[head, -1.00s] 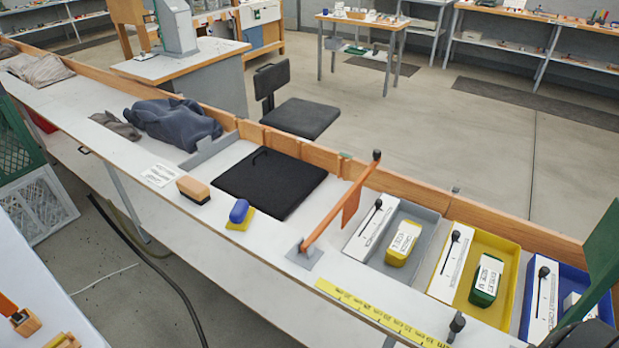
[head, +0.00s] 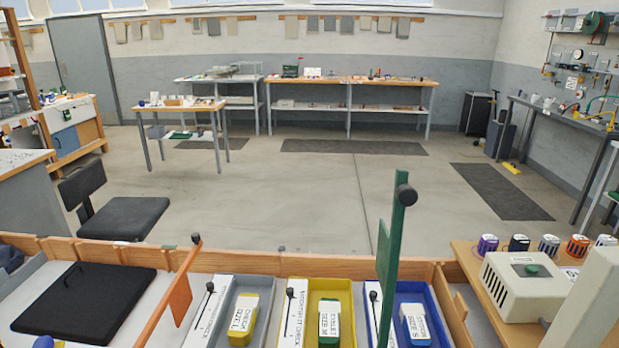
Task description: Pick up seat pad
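The seat pad (head: 85,298) is a flat black square with a small loop handle near its far left corner. It lies on the white bench top at the lower left of the head view. The backrest of the bench rises behind it, and an orange swing arm (head: 176,290) stands to its right. Neither of my grippers shows in the head view, and nothing is touching the pad.
Grey (head: 222,335), yellow (head: 310,335) and blue (head: 440,335) trays with labelled boxes line the bench right of the pad. A green upright arm (head: 392,240) stands there. A beige press (head: 525,290) is at right. A black chair (head: 122,218) stands behind; the floor beyond is open.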

